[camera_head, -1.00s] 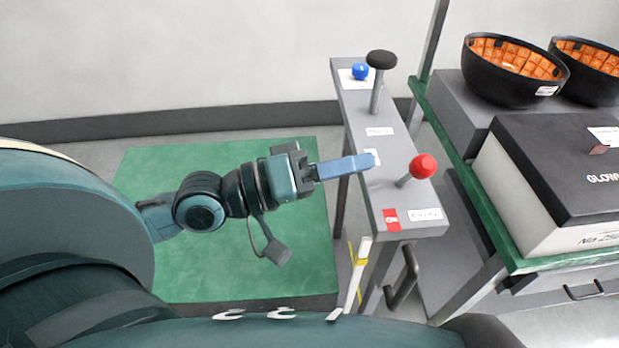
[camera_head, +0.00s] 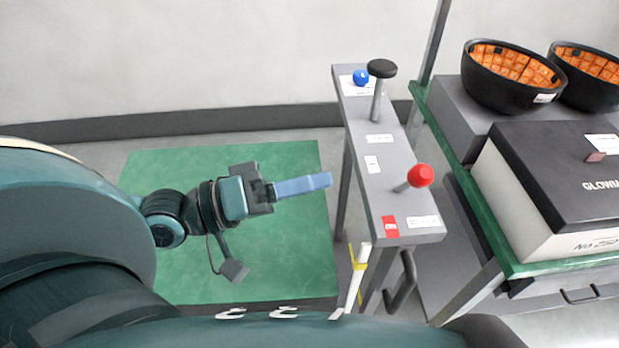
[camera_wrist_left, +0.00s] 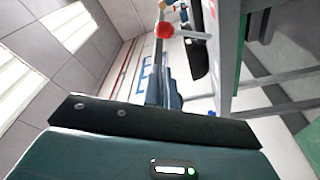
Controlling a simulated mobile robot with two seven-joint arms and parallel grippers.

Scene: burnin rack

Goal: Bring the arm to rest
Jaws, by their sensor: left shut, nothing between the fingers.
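My left gripper (camera_head: 322,181) is shut and empty, its blue fingers pointing right in the head view. It hangs over the green mat, a little left of the grey control stand (camera_head: 385,185) and apart from it. In the left wrist view the fingers (camera_wrist_left: 172,98) show beyond the dark wrist bracket. The stand carries a red-knobbed lever (camera_head: 420,176) at its near end and a black-knobbed lever (camera_head: 382,69) at its far end. The red knob also shows in the left wrist view (camera_wrist_left: 164,30). My right gripper is out of view.
A blue knob (camera_head: 361,77) sits at the stand's far end. A green-edged rack (camera_head: 500,235) on the right holds black bowls (camera_head: 505,85) with orange insides and a black-lidded box (camera_head: 560,165). The green mat (camera_head: 170,270) is clear around the gripper.

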